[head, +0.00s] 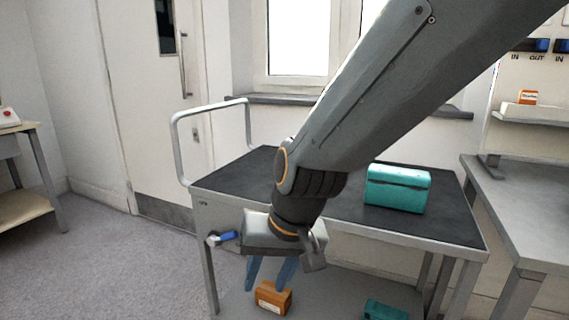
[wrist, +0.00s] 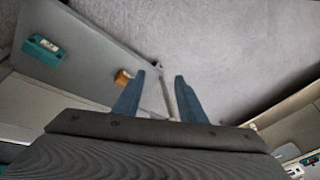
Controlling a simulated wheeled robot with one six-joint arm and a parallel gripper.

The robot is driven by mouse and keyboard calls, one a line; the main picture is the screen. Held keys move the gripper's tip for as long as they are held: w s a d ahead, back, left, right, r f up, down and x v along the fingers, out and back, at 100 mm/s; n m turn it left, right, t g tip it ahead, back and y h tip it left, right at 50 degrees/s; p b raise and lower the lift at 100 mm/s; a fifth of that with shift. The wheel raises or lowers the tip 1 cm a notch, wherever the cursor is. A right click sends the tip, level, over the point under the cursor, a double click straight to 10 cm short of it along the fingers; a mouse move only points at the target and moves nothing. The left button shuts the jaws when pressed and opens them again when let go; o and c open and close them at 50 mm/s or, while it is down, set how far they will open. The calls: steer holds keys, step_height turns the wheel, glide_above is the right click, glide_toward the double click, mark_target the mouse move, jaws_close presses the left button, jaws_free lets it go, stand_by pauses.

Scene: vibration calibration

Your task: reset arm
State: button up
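My gripper (head: 271,274) hangs at the end of my arm, pointing down in front of the cart's front edge. Its two blue fingers stand apart with nothing between them. In the wrist view my gripper (wrist: 157,92) also shows open, with grey floor beyond the fingertips. In the head view my arm reaches down from the upper right across the cart and hides part of its top.
A cart (head: 235,181) with a dark top and a side handle carries a teal case (head: 397,188). On its lower shelf are an orange-brown box (head: 273,298) and a teal item (head: 385,311). A grey bench (head: 531,215) stands right. Floor (head: 120,265) at left is clear.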

steer(key=s+d+n+g+h, duration=0.2)
steer(key=s+d+g+h, duration=0.1)
steer(key=s+d, duration=0.75)
steer(key=d+r+m+p, duration=0.4)
steer(key=d+r+p, duration=0.8)
steer(key=p, duration=1)
step_height(320, 180, up, 3)
steer(key=shift+w+r, duration=0.15)
steer(key=shift+w, duration=0.1)
